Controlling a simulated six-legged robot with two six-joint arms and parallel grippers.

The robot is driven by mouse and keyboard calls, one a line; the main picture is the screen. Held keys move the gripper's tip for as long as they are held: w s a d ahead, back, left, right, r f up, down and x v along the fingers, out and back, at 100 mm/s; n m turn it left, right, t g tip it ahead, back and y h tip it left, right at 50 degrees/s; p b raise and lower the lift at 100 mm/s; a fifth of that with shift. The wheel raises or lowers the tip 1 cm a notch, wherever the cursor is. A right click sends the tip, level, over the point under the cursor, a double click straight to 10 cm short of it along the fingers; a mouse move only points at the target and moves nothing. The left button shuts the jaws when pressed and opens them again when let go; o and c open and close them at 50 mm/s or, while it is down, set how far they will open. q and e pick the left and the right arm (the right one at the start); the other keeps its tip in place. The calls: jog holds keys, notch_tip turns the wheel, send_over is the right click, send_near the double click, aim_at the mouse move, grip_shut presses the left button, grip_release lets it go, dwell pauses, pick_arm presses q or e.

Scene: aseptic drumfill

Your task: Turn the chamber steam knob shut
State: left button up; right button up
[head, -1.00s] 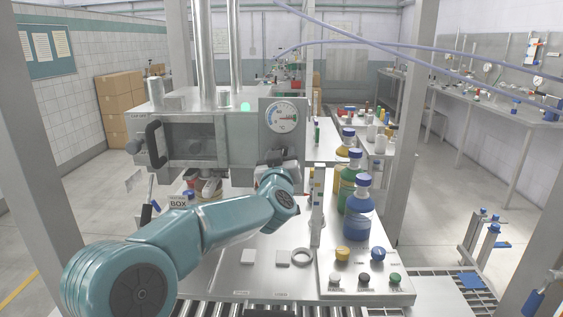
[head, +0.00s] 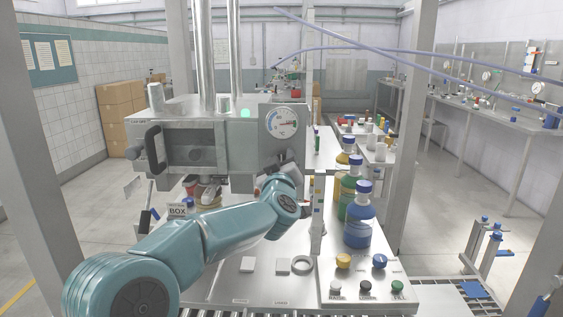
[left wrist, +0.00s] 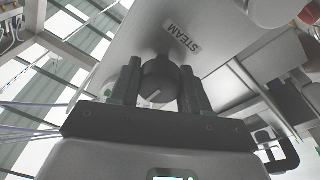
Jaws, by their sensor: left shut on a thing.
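The steam knob (left wrist: 159,82) is a dark round knob with a pale pointer line, below the STEAM label (left wrist: 182,38) on the grey chamber's metal face in the left wrist view. My left gripper (left wrist: 160,88) has one dark finger on each side of the knob and is shut on it. In the head view my left gripper (head: 289,160) is at the lower right of the chamber (head: 185,143), under the round gauge (head: 281,122); the knob is hidden there. My right gripper is not in view.
Bottles with blue caps, including a blue one (head: 358,222), stand right of my left arm. A button panel (head: 366,299) is at the front right of the bench. A thin upright post (head: 317,222) stands close to my wrist.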

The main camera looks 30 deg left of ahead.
pick_arm(q)
jog(key=o, duration=0.8)
jog(key=shift+d+f, duration=0.1)
jog(key=shift+c, duration=0.2)
jog(key=shift+s, duration=0.15)
jog(key=b+v, duration=0.2)
jog(key=v, duration=1.4)
jog(key=shift+s, duration=0.2)
jog(key=shift+d, duration=0.1)
